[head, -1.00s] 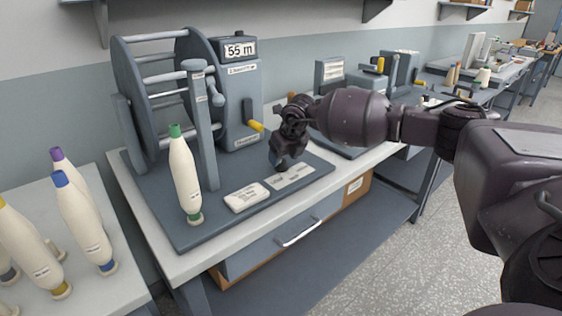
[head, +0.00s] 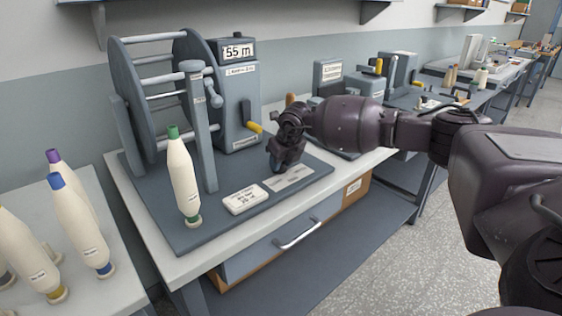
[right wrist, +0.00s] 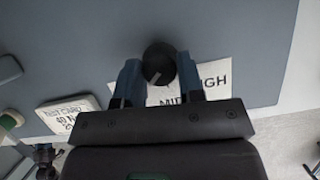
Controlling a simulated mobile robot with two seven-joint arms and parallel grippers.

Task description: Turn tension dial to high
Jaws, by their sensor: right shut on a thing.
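The tension dial (right wrist: 159,61) is a dark round knob with a light pointer line, seen in the right wrist view between the two blue fingers of my right gripper (right wrist: 160,75). The pointer line slants toward the lower left there. Beside it lies a white label plate (right wrist: 214,76) reading "MID" and a word ending in "GH"; the fingers cover part of it. In the head view my right gripper (head: 282,168) is down at the baseplate (head: 215,218), at the back of the label plate (head: 289,179), and hides the dial. My left gripper is out of view.
A white card block (head: 246,199) lies left of the label plate. A green-topped bobbin (head: 184,180), a post (head: 205,140) and the reel (head: 125,90) with its "55 m" counter (head: 238,50) stand further left. More bobbins (head: 80,220) stand on the left table.

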